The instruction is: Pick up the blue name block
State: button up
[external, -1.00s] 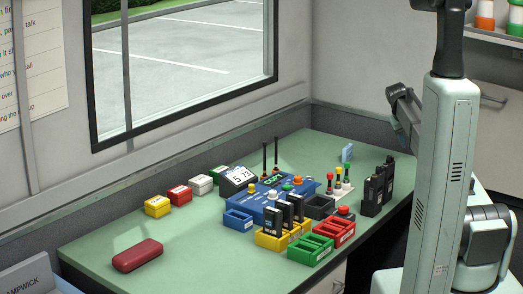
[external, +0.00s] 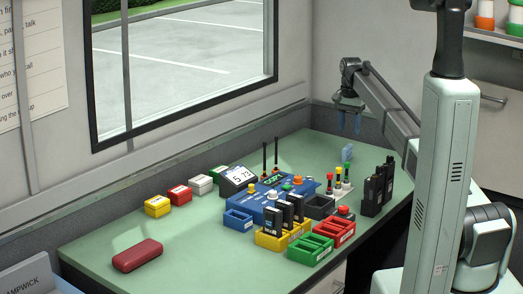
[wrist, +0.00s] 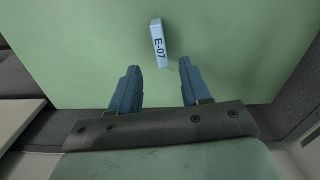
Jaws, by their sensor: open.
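The blue name block (external: 347,153) stands on the green desk near its far right corner, close to the wall.
Black radios (external: 377,188) stand right of the block. A blue console (external: 285,192) with buttons, a clock display (external: 238,178), and yellow (external: 268,241), green (external: 308,250) and red (external: 341,232) trays fill the middle. A red case (external: 137,255) lies at front left.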

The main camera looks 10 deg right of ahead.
aim_at(348, 147)
notch_tip(348, 147, down, 4)
jog(key=shift+s+a+f, duration=0.1)
jog(key=shift+f, duration=1.2)
jog(key=shift+s+a+f, duration=0.1)
jog(key=shift+f, duration=1.15)
grip_shut()
